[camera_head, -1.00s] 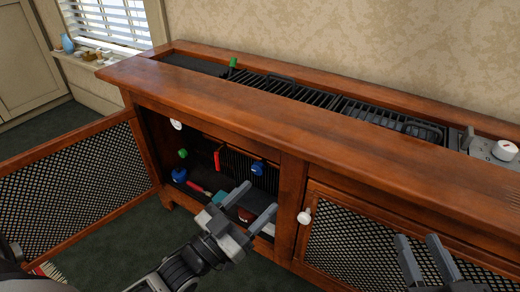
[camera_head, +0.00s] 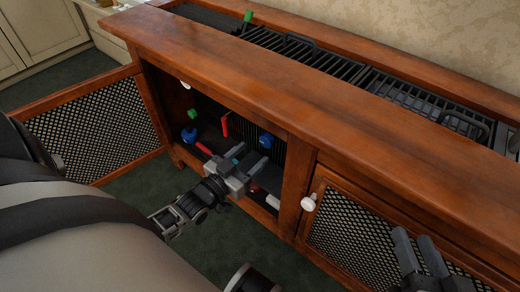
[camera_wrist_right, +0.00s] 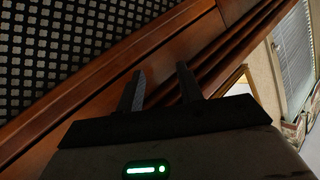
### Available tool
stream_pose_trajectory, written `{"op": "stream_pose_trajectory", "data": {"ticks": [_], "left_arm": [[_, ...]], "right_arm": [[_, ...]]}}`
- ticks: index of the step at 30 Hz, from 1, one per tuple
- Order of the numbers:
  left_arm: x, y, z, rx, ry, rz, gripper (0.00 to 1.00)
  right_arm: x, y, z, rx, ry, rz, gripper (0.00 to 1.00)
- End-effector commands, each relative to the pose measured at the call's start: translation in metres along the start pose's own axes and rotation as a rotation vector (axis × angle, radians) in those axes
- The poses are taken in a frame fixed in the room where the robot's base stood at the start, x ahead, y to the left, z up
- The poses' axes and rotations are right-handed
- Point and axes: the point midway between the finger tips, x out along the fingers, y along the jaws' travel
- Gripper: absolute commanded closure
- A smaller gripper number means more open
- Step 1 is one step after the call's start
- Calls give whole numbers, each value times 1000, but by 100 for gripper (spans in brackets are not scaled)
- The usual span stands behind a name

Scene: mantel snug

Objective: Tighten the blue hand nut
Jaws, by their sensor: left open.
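Two blue round parts show inside the open cabinet in the head view: one (camera_head: 266,141) stands in front of dark ribs at the right, and one (camera_head: 189,134) sits low at the left. I cannot tell for sure which is the hand nut. My left gripper (camera_head: 252,161) is open at the cabinet opening, just below and left of the right blue part, apart from it as far as I see. My right gripper (camera_head: 416,236) is open and empty in front of the closed right door; its spread fingers also show in the right wrist view (camera_wrist_right: 160,82).
The mesh door (camera_head: 95,125) stands open to the left; the right mesh door (camera_head: 375,225) is closed, with a white knob (camera_head: 309,203). A red upright part (camera_head: 225,125), a green knob (camera_head: 192,115) and a red-handled tool (camera_head: 203,148) are inside. The wooden top (camera_head: 270,90) overhangs the opening.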

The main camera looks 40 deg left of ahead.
Motion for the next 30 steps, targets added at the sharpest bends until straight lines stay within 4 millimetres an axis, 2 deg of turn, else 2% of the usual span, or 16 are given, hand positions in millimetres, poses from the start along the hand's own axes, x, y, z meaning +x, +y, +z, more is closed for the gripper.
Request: {"op": "stream_pose_trajectory", "data": {"ticks": [3, 7, 12, 19, 20, 24, 25, 30], "left_arm": [[21, 0, 2, 1, 2, 1, 41], [36, 0, 2, 0, 0, 1, 41], [44, 0, 0, 0, 0, 1, 41], [44, 0, 0, 0, -1, 1, 41], [44, 0, 0, 0, -1, 1, 44], [44, 0, 0, 0, -1, 1, 82], [44, 0, 0, 0, -1, 1, 86], [44, 0, 0, 3, -1, 1, 86]], "right_arm": [[1, -1, 1, 26, 18, -15, 63], [2, -2, 2, 46, 23, -26, 63], [1, -4, 0, 56, 32, -34, 63], [1, -6, -10, 56, 55, -39, 63], [2, -6, -10, 56, 57, -39, 63], [2, -6, -11, 57, 60, -39, 63], [2, -6, -11, 57, 60, -39, 63], [2, -6, -10, 56, 56, -38, 63]]}}
